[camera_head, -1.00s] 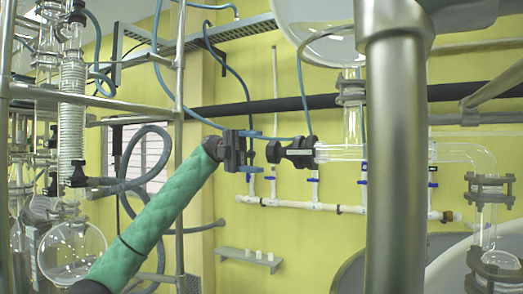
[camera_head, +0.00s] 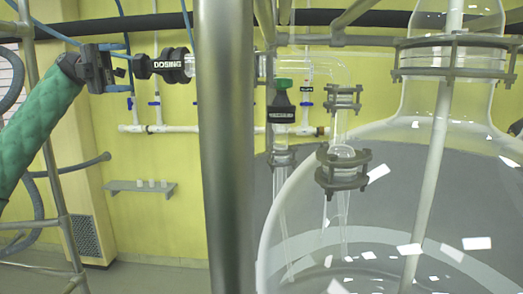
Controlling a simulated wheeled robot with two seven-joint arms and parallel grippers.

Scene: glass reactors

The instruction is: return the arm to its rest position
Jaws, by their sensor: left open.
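My left arm in its green sleeve comes in from the left edge. My left gripper (camera_head: 122,67) is open and empty, its fingers pointing right. It is just left of a black valve knob marked "DOSING" (camera_head: 165,65), with a small gap seeming to show between them. The knob sits on a horizontal glass pipe, partly hidden behind a thick metal post. My right gripper is not in view.
A thick metal post (camera_head: 225,160) stands upright in front. A large glass vessel (camera_head: 390,200) fills the right side. A small wall shelf (camera_head: 142,188) is at the lower left.

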